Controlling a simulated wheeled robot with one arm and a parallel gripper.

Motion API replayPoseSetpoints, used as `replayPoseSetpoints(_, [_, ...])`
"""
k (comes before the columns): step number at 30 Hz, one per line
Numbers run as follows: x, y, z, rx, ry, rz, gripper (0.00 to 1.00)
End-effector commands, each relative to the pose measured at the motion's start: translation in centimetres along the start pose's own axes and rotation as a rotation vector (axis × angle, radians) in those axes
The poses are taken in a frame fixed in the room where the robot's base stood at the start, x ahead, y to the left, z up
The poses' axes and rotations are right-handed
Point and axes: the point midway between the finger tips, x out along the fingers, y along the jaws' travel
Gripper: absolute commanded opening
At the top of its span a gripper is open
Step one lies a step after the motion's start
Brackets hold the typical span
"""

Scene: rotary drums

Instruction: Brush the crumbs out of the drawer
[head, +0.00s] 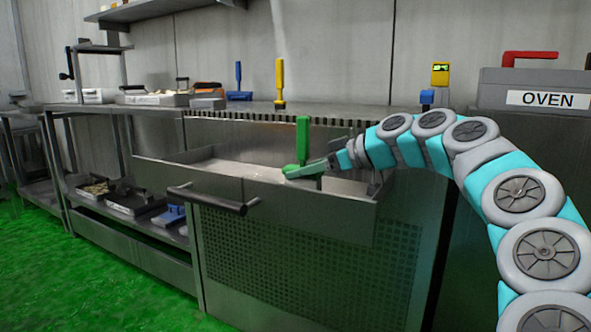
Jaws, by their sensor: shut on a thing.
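The metal drawer (280,196) stands pulled open from the counter, with a dark bar handle (206,199) on its front. Its inner floor is pale and partly hidden by the front wall; I cannot make out single crumbs. A green brush (303,138) with an upright handle is at the right part of the drawer opening. My gripper (318,168) reaches in from the right and is shut on the green brush near its base. The lower edge of the brush is hard to see, so I cannot tell whether it touches the drawer floor.
A blue brush (238,80) and a yellow brush (280,82) stand on the counter (215,112) behind the drawer. A grey box marked OVEN (535,92) is at the right. Trays (130,198) lie on the lower shelf at left. Green floor (60,270) is clear at front left.

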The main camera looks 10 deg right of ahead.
Motion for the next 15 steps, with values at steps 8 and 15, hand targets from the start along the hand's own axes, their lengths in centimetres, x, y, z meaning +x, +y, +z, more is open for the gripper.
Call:
replayPoseSetpoints(8, [-0.6, 0.7, 0.3, 0.002, -0.003, 0.003, 0.00])
replayPoseSetpoints(15, [-0.8, 1.8, 0.2, 0.001, -0.003, 0.008, 0.00])
